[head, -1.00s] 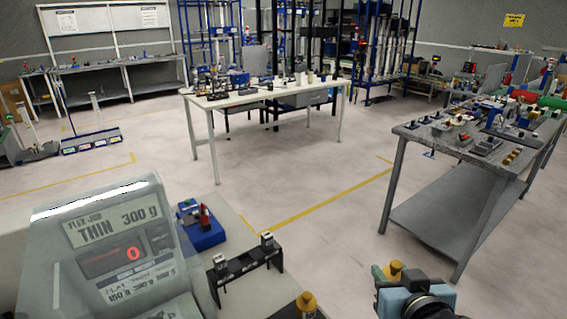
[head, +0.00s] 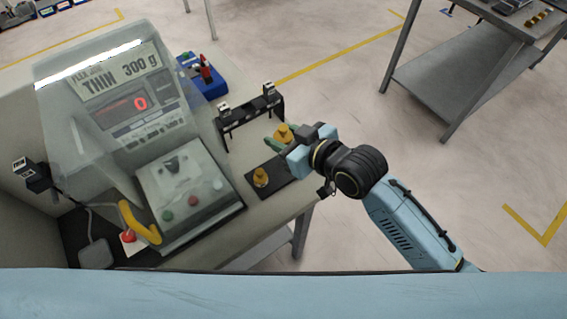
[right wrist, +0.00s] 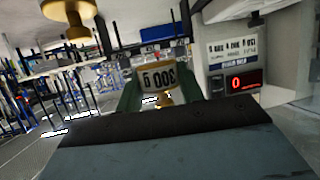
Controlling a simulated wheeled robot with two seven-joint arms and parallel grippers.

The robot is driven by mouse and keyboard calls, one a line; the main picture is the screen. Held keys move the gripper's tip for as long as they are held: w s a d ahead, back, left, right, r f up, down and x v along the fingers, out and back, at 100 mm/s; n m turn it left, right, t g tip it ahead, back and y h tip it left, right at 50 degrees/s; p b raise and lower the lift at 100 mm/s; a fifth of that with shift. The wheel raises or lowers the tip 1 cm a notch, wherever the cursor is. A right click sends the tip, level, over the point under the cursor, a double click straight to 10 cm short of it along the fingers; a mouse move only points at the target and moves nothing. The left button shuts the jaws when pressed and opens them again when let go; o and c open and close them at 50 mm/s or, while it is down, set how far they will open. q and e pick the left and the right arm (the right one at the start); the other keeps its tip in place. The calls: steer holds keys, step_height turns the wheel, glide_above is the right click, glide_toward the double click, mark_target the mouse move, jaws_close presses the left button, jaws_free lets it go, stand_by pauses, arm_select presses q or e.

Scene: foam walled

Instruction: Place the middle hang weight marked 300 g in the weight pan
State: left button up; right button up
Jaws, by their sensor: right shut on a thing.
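My right gripper (head: 281,141) is shut on a brass weight (head: 284,132), above the bench between the black mat and the black rack. A second brass weight (head: 261,177) stands on the black mat (head: 286,178). A brass weight also shows at the top left of the right wrist view (right wrist: 72,14). I cannot make out the weight pan for certain. My left gripper is not in view.
The clear-covered tester (head: 135,85), labelled "THIN 300 g" and showing a red 0, stands left. A black rack (head: 250,114) and blue box (head: 203,78) lie behind the mat. A yellow curved handle (head: 140,223) is at the front. Open floor lies right.

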step_height(320, 180, down, 5)
steer(key=shift+f+b, duration=0.15)
steer(key=shift+b, duration=0.35)
step_height(320, 180, down, 4)
steer(key=shift+f, duration=0.1)
steer(key=shift+f, duration=0.1)
steer(key=shift+f, duration=0.15)
steer(key=o, duration=1.2)
steer(key=shift+c, duration=0.2)
